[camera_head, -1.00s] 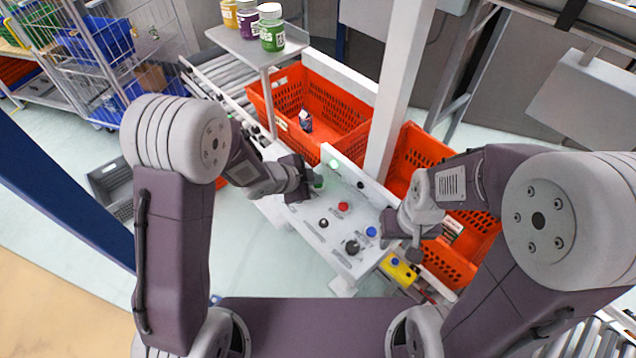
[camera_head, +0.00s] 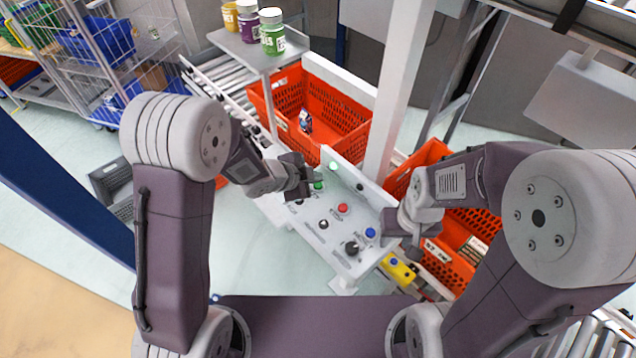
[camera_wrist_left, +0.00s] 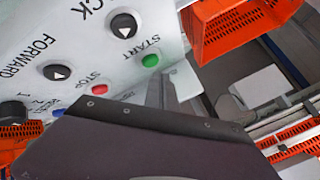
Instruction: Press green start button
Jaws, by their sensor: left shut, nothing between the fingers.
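The green start button (camera_head: 318,185) sits on the light grey control panel (camera_head: 310,232), partly behind my left gripper in the head view. In the left wrist view the green button (camera_wrist_left: 150,60) shows clearly beside the word START. My left gripper (camera_head: 316,181) is shut and empty, its fingertips close to the button. In the left wrist view its grey fingers (camera_wrist_left: 160,82) end just below and right of the button; I cannot tell whether they touch it. My right gripper (camera_head: 398,240) hangs near the panel's right edge; its fingers are too unclear to judge.
The panel also has a red button (camera_head: 343,208), a blue button (camera_head: 370,232) and black knobs (camera_head: 352,248). Orange totes (camera_head: 345,135) stand behind it. A yellow box (camera_head: 398,272) is at its right. A shelf (camera_head: 262,52) with jars is at the back.

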